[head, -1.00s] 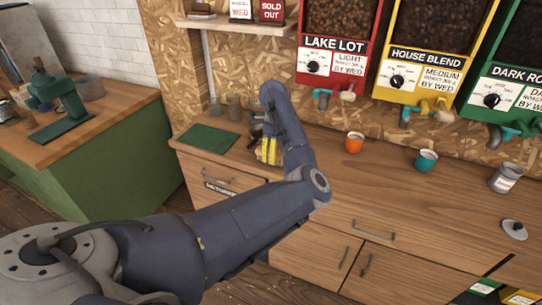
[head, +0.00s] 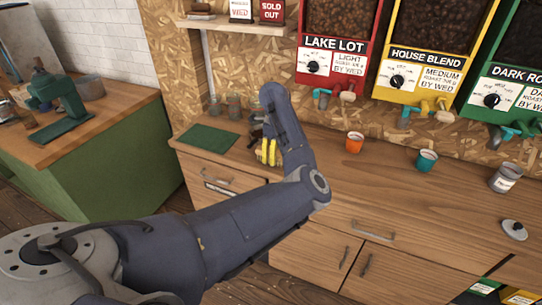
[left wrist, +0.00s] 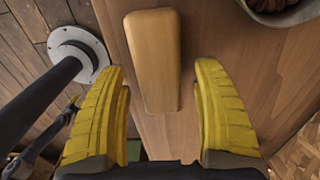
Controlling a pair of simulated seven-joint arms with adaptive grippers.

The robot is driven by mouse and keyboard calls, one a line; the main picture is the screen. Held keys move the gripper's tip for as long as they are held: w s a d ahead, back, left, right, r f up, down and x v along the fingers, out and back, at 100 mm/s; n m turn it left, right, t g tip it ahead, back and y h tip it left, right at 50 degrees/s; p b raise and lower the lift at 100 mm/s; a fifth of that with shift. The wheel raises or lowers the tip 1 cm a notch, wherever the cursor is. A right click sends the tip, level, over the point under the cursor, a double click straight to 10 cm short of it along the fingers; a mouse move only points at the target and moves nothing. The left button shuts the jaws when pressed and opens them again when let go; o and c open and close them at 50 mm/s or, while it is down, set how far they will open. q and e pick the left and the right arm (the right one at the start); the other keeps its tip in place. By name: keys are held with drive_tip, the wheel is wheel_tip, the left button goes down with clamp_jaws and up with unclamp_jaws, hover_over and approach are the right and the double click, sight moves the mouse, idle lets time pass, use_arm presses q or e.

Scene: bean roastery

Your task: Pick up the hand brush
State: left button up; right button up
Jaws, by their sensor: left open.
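The hand brush (left wrist: 155,60) appears in the left wrist view as a long, pale wooden piece with rounded corners. I take it for the brush by its shape; no bristles show. It lies on or just above the wooden counter. In the left wrist view the fingers (left wrist: 162,72) stand on either side of the brush's near end, with gaps on both sides. In the head view I cannot make out the brush near my arm. My right gripper is out of view.
A green mat (head: 208,139) lies left of the gripper. The counter's front middle is clear.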

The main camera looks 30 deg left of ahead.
use_arm(q)
drive_tip(key=c, duration=1.4)
drive_tip(key=shift+r, duration=0.1)
drive_tip(key=shift+c, duration=0.2)
wheel_tip(320, 180, up, 20)
drive_tip(key=shift+r, duration=0.2)
drive_tip(key=o, duration=0.7)
drive_tip(key=c, duration=0.5)
